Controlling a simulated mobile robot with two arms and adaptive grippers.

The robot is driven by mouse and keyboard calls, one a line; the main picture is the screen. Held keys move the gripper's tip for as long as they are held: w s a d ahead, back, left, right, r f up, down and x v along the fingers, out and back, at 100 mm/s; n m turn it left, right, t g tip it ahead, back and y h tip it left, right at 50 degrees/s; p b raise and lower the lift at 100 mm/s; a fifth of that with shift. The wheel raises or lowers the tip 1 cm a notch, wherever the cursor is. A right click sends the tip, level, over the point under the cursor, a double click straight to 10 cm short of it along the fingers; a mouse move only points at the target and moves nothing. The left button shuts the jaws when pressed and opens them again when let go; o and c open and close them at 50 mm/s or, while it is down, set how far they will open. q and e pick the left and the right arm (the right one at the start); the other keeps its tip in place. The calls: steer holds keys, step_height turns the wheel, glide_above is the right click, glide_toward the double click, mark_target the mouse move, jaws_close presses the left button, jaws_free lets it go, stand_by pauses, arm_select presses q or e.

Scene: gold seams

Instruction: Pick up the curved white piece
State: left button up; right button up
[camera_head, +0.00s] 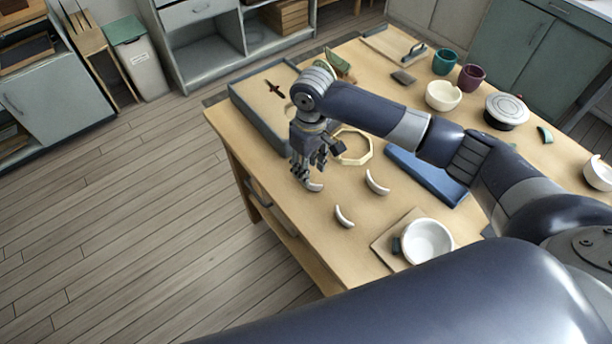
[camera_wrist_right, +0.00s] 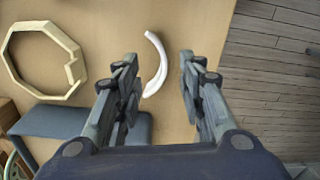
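A curved white piece (camera_head: 315,187) lies on the wooden table near its left edge. It also shows in the right wrist view as a slim white crescent (camera_wrist_right: 156,62). My right gripper (camera_head: 306,174) is just above it, pointing down and partly covering it. In the wrist view the right gripper (camera_wrist_right: 159,58) has its fingers apart, with the piece showing between them; contact cannot be told. Two more curved white pieces (camera_head: 376,183) and (camera_head: 344,217) lie nearby on the table. My left gripper is out of view.
A pale octagonal ring (camera_head: 366,158) lies behind the gripper. A grey-walled sand tray (camera_head: 256,119) stands at left. A white bowl (camera_head: 427,241) sits on a board (camera_head: 384,244) at front right. A blue pad (camera_head: 425,176), cups and bowls stand further right.

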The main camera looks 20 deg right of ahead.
steer(key=shift+f, duration=0.35)
steer(key=f, duration=0.1)
steer(key=f+p, duration=0.1)
steer(key=f, duration=0.3)
steer(key=shift+w+a, duration=0.25)
steer(key=shift+a, duration=0.05)
steer(key=shift+f, duration=0.1)
steer(key=shift+c, duration=0.6)
jaws_close()
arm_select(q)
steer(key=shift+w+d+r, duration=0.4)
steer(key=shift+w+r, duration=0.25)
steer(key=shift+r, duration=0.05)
